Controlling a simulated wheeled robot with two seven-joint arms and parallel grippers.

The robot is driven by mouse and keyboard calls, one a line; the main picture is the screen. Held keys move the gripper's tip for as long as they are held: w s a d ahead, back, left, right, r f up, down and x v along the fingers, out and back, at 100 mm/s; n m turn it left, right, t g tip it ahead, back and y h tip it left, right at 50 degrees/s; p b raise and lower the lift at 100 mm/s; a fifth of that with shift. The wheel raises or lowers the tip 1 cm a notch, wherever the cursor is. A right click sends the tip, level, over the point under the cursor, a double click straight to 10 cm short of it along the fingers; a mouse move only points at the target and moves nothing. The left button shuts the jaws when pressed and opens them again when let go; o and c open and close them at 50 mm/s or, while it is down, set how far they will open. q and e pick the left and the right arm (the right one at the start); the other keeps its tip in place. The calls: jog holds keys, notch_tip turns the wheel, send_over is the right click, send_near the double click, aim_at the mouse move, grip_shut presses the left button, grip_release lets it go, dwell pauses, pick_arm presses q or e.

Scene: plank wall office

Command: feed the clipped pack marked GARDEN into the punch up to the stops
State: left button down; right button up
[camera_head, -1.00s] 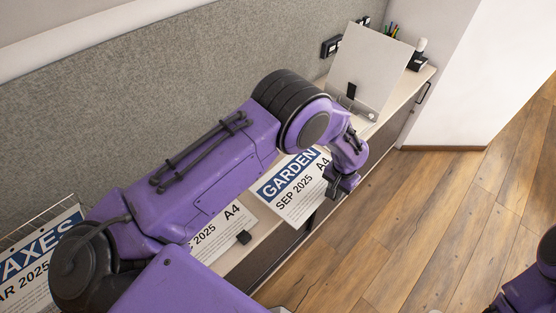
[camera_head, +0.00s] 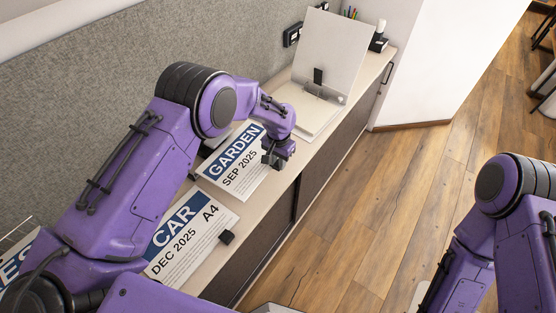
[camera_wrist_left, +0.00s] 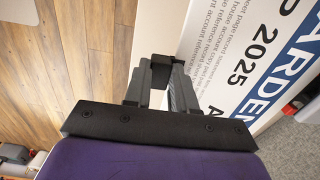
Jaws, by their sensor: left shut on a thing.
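The GARDEN pack (camera_head: 234,163) is a white sheet pack with a blue title band, over the cabinet top in the head view. It also shows in the wrist view (camera_wrist_left: 245,60), slanting across the right side. My left gripper (camera_head: 278,155) is shut on the pack's front edge, where a black clip (camera_wrist_left: 161,70) shows between the fingertips. I cannot tell whether the pack touches the top. A dark object (camera_head: 212,142), perhaps the punch, is partly hidden behind my left arm at the pack's far side. The stops cannot be seen. My right gripper is out of view.
The CAR pack (camera_head: 187,238) with a black clip (camera_head: 227,237) lies nearer along the cabinet top (camera_head: 262,203). A grey partition (camera_head: 120,80) runs behind.

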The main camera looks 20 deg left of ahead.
aim_at(276, 162)
pick_arm(q)
jog(key=f+b, duration=0.2)
jog(key=f, duration=0.1)
jog(key=shift+w+a, duration=0.2)
jog(key=shift+a, duration=0.2)
jog(key=shift+a+f+b, duration=0.15)
jog(key=shift+f+b, duration=0.3)
jog(key=shift+f, duration=0.15)
jog(key=shift+a+f+b, duration=0.15)
jog(key=shift+f+b, duration=0.25)
jog(key=shift+f, duration=0.2)
jog(key=shift+w+a+b, duration=0.1)
jog(key=shift+w+a, duration=0.15)
jog(key=shift+a, duration=0.4)
jog(key=shift+w+a+b, duration=0.1)
jog(key=shift+w+a, duration=0.1)
jog(key=shift+a, duration=0.5)
jog(key=shift+w+a+b, duration=0.1)
jog(key=shift+w+a, duration=0.15)
jog(key=shift+a, duration=0.4)
jog(key=shift+w+a, duration=0.1)
jog(key=shift+a, duration=0.3)
jog(key=shift+s+r, duration=0.15)
jog(key=shift+s, duration=0.05)
jog(key=shift+a, duration=0.1)
jog(key=c, duration=0.8)
grip_release()
jog(key=shift+c, duration=0.2)
